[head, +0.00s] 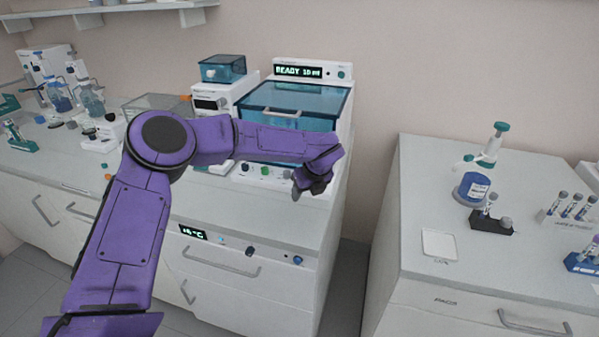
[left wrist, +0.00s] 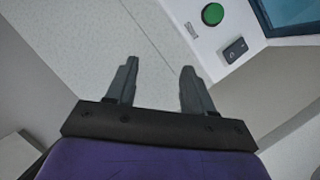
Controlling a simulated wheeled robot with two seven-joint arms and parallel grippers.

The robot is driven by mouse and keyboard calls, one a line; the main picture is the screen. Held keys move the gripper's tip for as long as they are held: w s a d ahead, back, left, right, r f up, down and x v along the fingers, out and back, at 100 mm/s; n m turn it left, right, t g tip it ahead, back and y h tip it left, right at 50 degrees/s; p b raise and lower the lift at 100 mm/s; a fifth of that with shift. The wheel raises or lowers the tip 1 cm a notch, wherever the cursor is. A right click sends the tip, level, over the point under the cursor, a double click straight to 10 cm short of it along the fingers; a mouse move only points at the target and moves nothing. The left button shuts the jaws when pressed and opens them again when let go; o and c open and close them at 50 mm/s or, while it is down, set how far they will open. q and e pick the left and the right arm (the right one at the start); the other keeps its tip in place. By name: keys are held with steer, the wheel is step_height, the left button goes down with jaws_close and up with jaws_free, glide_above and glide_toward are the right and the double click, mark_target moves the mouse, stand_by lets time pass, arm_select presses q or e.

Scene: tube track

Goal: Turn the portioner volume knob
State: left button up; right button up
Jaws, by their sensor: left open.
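The machine with a teal see-through cover (head: 300,100) stands at the back of the left counter, and its display (head: 298,71) reads READY with what looks like 10 ml. I take it to be the portioner. I cannot tell which control is the volume knob. My left gripper (head: 312,190) is open and empty at the panel's right end; its fingers (left wrist: 153,75) are apart over bare counter.
A drawer front with a lit display (head: 193,232) and small knobs lies below the counter edge. Glassware stands far left.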

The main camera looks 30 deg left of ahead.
mark_target(287, 172)
arm_select(q)
steer(key=shift+w+a+n+p, duration=0.35)
steer(key=shift+w+a, duration=0.2)
steer(key=shift+w, duration=0.25)
steer(key=a+p, duration=0.1)
steer(key=w+a+p, duration=0.1)
steer(key=a, duration=0.1)
steer(key=w+a+r+p, duration=0.1)
steer(key=shift+a+r+p, duration=0.1)
steer(key=shift+a+p, duration=0.2)
steer(key=w+a+p, duration=0.1)
steer(key=a, duration=0.1)
steer(key=w+a+f+p, duration=0.1)
steer(key=w+a, duration=0.1)
steer(key=shift+w, duration=0.15)
steer(key=shift+w+a+p, duration=0.1)
steer(key=shift+a+p, duration=0.2)
steer(key=shift+p, duration=0.05)
steer(key=shift+a+f, duration=0.15)
steer(key=shift+f, duration=0.35)
jaws_close()
arm_select(e)
step_height(287, 172, up, 6)
steer(key=shift+w+r, duration=0.25)
steer(key=shift+w, duration=0.15)
